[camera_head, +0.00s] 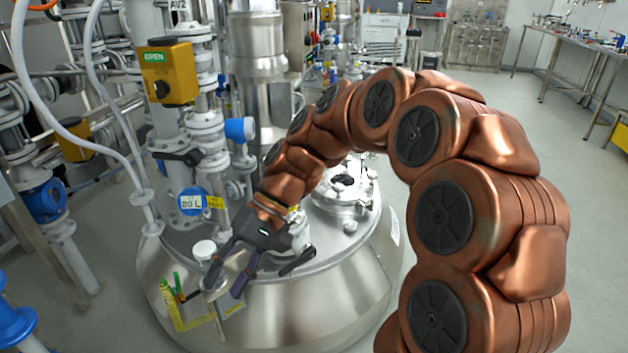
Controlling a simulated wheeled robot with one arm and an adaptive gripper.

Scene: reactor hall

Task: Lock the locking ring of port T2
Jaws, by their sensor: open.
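A steel reactor vessel (300,315) with a domed lid stands at centre left. I cannot read a T2 label in this view, so I cannot tell which fitting is port T2 or how its locking ring stands. A small port with a pale round cap (204,249) rises from the lid's left front. A black lever (298,262) sticks out at the lid's front, just right of my gripper. My gripper (226,286) hangs over the front left of the lid, fingers spread and pointing down-left. Nothing shows between the fingers. The wrist hides part of the lid behind it.
A round flanged opening (343,190) sits on the lid's right. A yellow-green holder (185,308) hangs on the vessel's front. Clear floor (480,90) lies right.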

